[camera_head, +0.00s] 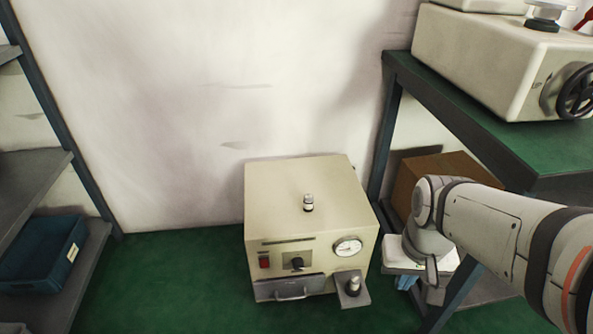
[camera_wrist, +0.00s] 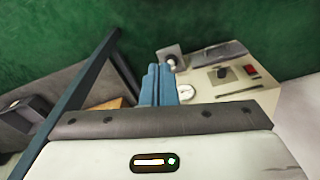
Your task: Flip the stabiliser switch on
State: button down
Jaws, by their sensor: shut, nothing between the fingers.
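A cream box-shaped machine (camera_head: 300,205) stands on the green surface; I take it for the stabiliser. On its front are a red switch (camera_head: 264,262) at the left, a dark rotary knob (camera_head: 297,263) and a round gauge (camera_head: 347,247) at the right. The red switch also shows in the wrist view (camera_wrist: 251,71), small and at the right; its on or off position cannot be told. My gripper (camera_head: 405,284) is to the right of the machine, apart from the switch. Its blue fingers (camera_wrist: 158,68) are together and empty.
A drawer with a handle (camera_head: 290,290) and a small ledge with a metal knob (camera_head: 353,287) project below the front panel. A green-topped bench (camera_head: 480,115) with a cardboard box (camera_head: 440,172) underneath is at the right. A shelf with a blue bin (camera_head: 42,255) is at the left.

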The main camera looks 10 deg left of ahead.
jog(key=w+a+f+m+g+y+p, duration=0.25)
jog(key=a+f+m+y, duration=0.2)
jog(key=a+m, duration=0.25)
jog(key=w+a+f+m+g+y+p, duration=0.2)
jog(key=w+a+f+m+y, duration=0.1)
jog(key=a+m+y, duration=0.35)
jog(key=w+a+f+m+g+y+p, duration=0.2)
jog(key=a+f+m+y, duration=0.15)
jog(key=a+m, duration=0.45)
notch_tip(320, 180, down, 22)
jog(key=w+d+m+t+p, duration=0.1)
jog(key=m+t+p, duration=0.1)
jog(key=m+t, duration=0.5)
jog(key=w+m+t+p, duration=0.1)
jog(key=m+t, duration=0.6)
jog(key=m, duration=0.7)
jog(key=shift+w+d+r+m+p, duration=0.2)
jog(key=shift+w+d+m+p, duration=0.15)
jog(key=shift+w+p, duration=0.1)
